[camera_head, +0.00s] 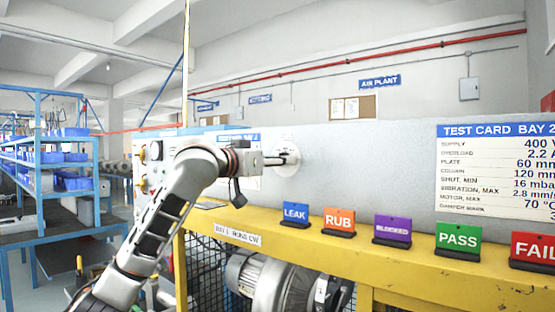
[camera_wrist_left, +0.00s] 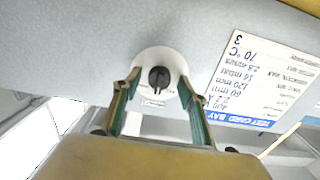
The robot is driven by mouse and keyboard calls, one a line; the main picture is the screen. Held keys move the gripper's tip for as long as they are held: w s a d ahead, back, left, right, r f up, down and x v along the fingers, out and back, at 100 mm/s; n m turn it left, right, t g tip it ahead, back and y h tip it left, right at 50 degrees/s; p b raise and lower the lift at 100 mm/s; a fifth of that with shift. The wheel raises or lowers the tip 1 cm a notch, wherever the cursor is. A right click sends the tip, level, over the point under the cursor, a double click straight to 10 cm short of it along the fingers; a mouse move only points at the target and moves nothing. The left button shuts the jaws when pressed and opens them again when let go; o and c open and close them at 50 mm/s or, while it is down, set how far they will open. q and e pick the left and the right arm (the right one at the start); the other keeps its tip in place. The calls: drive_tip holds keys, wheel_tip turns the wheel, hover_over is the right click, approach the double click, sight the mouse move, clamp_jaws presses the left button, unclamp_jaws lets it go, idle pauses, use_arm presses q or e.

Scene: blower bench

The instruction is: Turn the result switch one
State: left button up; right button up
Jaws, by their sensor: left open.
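The result switch (camera_wrist_left: 159,78) is a dark rotary knob on a round white plate, fixed to the grey panel. In the head view its white plate (camera_head: 290,151) shows just past my gripper, which partly hides it. My left gripper (camera_head: 275,160) points at the switch from the left side. In the left wrist view the gripper (camera_wrist_left: 159,88) is open, with one green-padded finger on each side of the knob and a gap on both sides. I cannot tell how far the fingertips are from the plate. My right gripper is not in view.
A yellow bench ledge (camera_head: 420,262) runs below the panel. It bears coloured signs, including LEAK (camera_head: 295,213), RUB (camera_head: 339,221), PASS (camera_head: 458,238) and FAIL (camera_head: 535,248). A test card (camera_head: 497,170) hangs on the panel at right. A blower (camera_head: 265,280) sits under the ledge.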

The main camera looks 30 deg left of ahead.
use_arm(q)
drive_tip(key=shift+w, duration=0.15)
drive_tip(key=c, duration=1.1)
drive_tip(key=shift+m, duration=0.3)
drive_tip(key=m, duration=0.8)
drive_tip(key=shift+r, duration=0.1)
drive_tip(key=shift+a+m, duration=0.1)
drive_tip(key=shift+m, duration=0.2)
